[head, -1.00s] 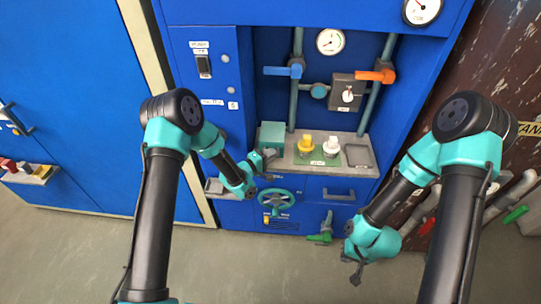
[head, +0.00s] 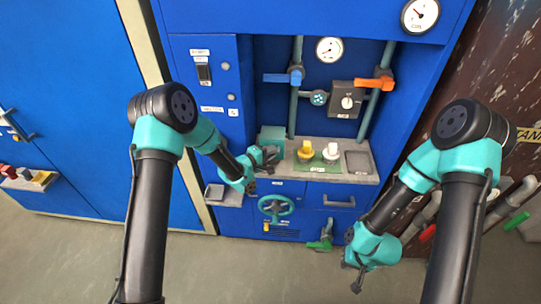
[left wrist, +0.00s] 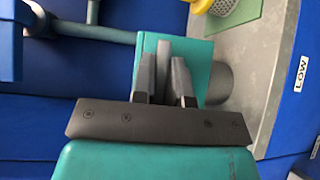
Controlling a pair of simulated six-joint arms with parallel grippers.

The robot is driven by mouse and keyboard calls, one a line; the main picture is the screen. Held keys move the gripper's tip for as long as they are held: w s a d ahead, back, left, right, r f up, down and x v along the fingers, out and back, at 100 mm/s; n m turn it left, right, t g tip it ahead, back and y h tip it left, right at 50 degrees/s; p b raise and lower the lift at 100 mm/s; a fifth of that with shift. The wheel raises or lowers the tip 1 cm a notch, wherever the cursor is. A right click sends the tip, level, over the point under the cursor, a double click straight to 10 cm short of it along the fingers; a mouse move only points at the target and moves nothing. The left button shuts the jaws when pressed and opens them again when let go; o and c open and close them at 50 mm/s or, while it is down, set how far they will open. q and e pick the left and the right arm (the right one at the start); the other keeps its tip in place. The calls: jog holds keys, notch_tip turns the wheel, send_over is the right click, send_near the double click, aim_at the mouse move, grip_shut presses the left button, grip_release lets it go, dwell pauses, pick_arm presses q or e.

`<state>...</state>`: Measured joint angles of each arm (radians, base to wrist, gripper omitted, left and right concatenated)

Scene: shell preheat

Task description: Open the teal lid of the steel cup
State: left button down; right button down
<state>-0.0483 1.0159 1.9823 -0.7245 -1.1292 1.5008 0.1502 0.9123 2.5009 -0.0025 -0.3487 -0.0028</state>
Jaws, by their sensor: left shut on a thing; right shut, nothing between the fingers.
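The square teal lid (head: 271,132) shows at the left end of the grey counter in the head view, partly behind my left gripper. In the left wrist view the lid (left wrist: 202,50) is a flat teal plate beside the grey round wall of the steel cup (left wrist: 219,83). My left gripper (head: 270,156) is at the lid. In the left wrist view its fingers (left wrist: 165,80) are shut on a grey upright piece in front of the lid, seemingly its handle. How far the lid is raised I cannot tell. My right gripper (head: 356,282) is shut and empty, low at the right.
A yellow part (head: 305,150) and a white part (head: 331,152) stand on a green plate on the counter (head: 284,170). A teal handwheel (head: 275,207) is below. Pipes with a blue handle (head: 278,78) and an orange handle (head: 369,83) rise behind.

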pick_arm(q)
jog(key=shift+r, duration=0.1)
jog(key=c, duration=1.2)
grip_release()
jog(key=shift+o, duration=0.2)
jog(key=shift+s+a, duration=0.1)
jog(key=v, duration=1.7)
jog(key=s+a+f+m+g+y, duration=0.2)
jog(key=s+f+g+y, duration=0.15)
jog(key=f, duration=0.45)
jog(key=s+a+f+m+g+y, duration=0.1)
jog(key=s+f+m+g+y, duration=0.1)
jog(key=s, duration=0.7)
jog(key=s+a+f+m+g+y, duration=0.1)
jog(key=s+f+m+g+y, duration=0.1)
jog(key=s+f+m+g, duration=0.2)
jog(key=s+f+g, duration=0.1)
jog(key=s+f, duration=0.2)
jog(key=s, duration=0.3)
jog(key=shift+s+f+g, duration=0.15)
jog(key=shift+s+g, duration=0.1)
jog(key=shift+g, duration=0.1)
